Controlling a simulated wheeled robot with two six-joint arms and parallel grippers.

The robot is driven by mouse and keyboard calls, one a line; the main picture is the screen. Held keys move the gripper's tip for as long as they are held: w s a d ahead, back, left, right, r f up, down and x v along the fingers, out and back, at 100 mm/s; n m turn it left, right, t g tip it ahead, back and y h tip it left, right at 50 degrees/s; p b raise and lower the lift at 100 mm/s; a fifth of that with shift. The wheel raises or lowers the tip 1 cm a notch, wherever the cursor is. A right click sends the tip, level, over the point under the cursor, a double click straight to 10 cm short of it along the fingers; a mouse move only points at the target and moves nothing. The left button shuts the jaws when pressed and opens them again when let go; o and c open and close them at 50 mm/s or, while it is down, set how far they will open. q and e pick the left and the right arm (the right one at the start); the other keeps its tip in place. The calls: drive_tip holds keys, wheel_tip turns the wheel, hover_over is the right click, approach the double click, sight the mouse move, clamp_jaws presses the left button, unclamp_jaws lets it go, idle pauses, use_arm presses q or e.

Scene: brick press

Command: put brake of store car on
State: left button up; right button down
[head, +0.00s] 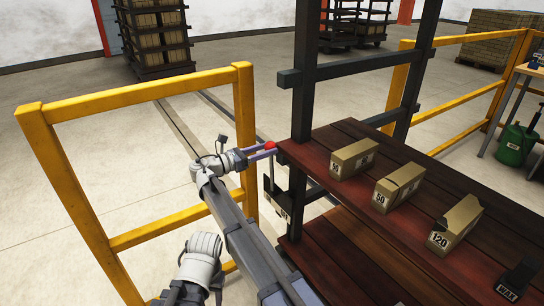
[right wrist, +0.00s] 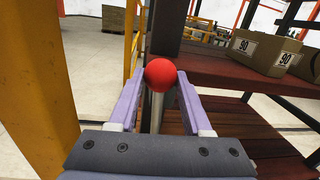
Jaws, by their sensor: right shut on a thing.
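The store car is a dark-framed rack with brown wooden shelves (head: 345,245) on the right of the head view. Its brake lever has a red ball knob (head: 270,145) near the left corner of the upper shelf. In the right wrist view the knob (right wrist: 160,72) tops a grey metal rod (right wrist: 156,108). My right gripper (head: 264,152) is shut on the lever, with its purple fingers on either side at the knob. The fingers also show in the right wrist view (right wrist: 160,92). The lever's lower end is hidden. My left gripper is not in view.
Boxes marked 50 (head: 397,188), 120 (head: 455,222) and another (head: 353,158) stand on the upper shelf. A yellow rail (head: 140,97) stands close on the left of my right arm. A dark plate (head: 276,205) hangs by the car's corner.

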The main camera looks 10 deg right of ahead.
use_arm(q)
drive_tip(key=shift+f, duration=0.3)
use_arm(e)
drive_tip(key=shift+w+a+f+n, duration=0.1)
drive_tip(key=shift+w+a+n, duration=0.15)
drive_tip(key=shift+w+n, duration=0.25)
drive_tip(key=shift+w+a+f+n, duration=0.1)
drive_tip(key=shift+w+a+n, duration=0.15)
drive_tip(key=shift+w, duration=0.45)
drive_tip(key=shift+c, duration=1.7)
unclamp_jaws()
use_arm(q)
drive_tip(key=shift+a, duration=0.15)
